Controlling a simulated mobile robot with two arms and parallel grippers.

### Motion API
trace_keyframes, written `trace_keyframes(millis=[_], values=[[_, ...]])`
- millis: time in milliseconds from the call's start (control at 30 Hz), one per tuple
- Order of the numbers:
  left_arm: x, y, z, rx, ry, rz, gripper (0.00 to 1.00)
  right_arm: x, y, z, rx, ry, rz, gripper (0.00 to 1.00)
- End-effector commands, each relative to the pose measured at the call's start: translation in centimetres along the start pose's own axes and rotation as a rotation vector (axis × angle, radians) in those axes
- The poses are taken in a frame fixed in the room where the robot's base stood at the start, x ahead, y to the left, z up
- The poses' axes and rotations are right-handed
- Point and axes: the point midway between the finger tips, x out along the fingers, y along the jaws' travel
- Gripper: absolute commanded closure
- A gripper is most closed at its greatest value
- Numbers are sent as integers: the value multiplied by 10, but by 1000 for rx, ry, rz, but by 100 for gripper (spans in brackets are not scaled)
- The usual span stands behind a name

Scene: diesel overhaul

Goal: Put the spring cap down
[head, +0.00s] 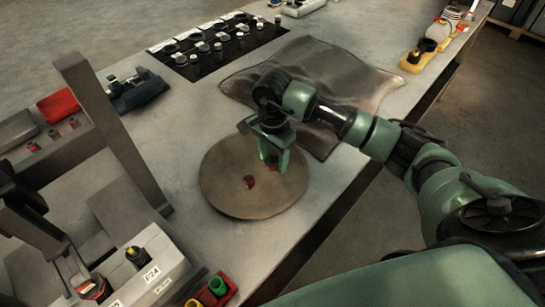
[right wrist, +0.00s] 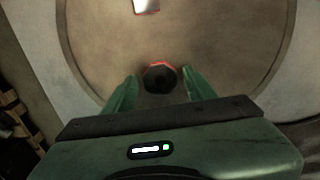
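A small dark round piece with a red rim, which looks like the spring cap (right wrist: 160,77), is on or just above the brown round disc (right wrist: 215,35) in the right wrist view. My right gripper (right wrist: 160,82) is open, its two green fingers on either side of the piece with a visible gap at each side. In the head view my right gripper (head: 272,163) points down over the round disc (head: 232,200), and only a bit of red shows between its fingers. My left gripper is not in view.
Another small red and dark part (head: 249,182) lies on the disc. A crumpled grey sheet (head: 345,75) lies behind. A black tray (head: 220,45) of small parts is at the back. A grey frame (head: 110,130) stands at left, with red and green cups (head: 217,287) in front.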

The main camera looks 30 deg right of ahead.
Motion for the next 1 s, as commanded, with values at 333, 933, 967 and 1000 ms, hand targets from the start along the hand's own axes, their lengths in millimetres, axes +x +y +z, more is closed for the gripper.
trace_keyframes(millis=[333, 933, 967, 1000], values=[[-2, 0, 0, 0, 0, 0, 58, -2, 0, 0, 0, -1, 1, 39], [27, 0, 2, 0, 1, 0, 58, -104, -1, 0, 0, 1, -4, 39], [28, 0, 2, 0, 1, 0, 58, -108, -1, 0, 0, 1, -3, 39], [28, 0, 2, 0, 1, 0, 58, -112, -1, 0, -1, 0, -1, 39]])
